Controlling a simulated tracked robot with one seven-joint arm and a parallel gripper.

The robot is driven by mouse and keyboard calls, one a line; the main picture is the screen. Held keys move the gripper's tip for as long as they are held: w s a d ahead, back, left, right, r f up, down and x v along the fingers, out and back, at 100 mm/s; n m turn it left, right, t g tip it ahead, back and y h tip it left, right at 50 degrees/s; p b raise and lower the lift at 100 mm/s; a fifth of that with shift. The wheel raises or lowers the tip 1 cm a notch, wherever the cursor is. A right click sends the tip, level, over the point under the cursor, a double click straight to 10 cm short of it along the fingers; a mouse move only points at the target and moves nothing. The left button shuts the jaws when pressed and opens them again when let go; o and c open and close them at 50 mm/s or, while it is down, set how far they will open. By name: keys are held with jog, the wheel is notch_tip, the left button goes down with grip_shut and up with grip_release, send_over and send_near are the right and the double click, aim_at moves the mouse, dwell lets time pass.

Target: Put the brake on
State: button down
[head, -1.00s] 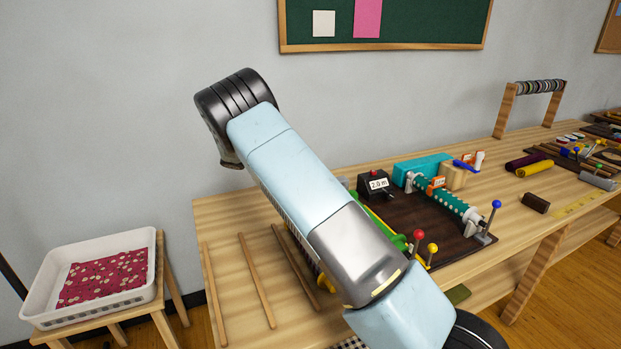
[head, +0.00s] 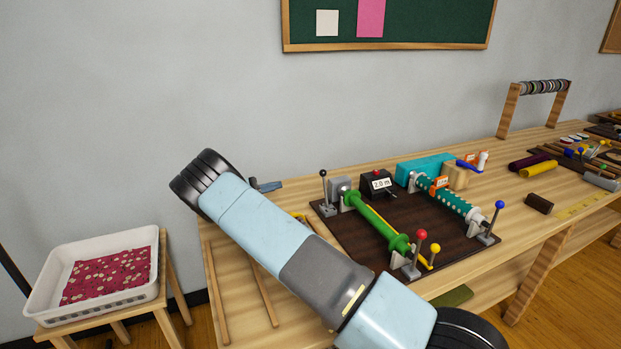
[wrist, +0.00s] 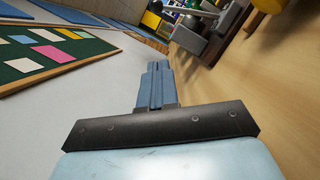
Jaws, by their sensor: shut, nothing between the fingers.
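A dark board (head: 352,232) on the workbench carries a winding rig with a green roller (head: 375,220) and a teal dotted roll (head: 448,197). Several levers stand on it: one with a black knob (head: 323,175) at the left end, one with a red knob (head: 421,234), one with a yellow knob (head: 435,248) and one with a blue knob (head: 499,205). I cannot tell which is the brake. My gripper (head: 278,186) is shut and empty, left of the black-knobbed lever and apart from it. Its blue fingers also show closed in the wrist view (wrist: 154,68).
A black counter box (head: 380,184) reads 2.0 m. A teal block (head: 421,165) stands behind the roll. Wooden sticks (head: 216,295) lie at the bench's left, partly under my arm. A white tray (head: 148,292) with red flowered cloth stands on a stool.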

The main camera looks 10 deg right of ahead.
aim_at(325, 190)
jog(key=s+d+r, duration=0.1)
jog(key=d+r, duration=0.1)
jog(key=d, duration=0.4)
jog(key=s+d+r, duration=0.1)
jog(key=d+r, duration=0.1)
jog(key=d, duration=0.4)
jog(key=shift+s+d, duration=0.15)
jog(key=shift+s, duration=0.25)
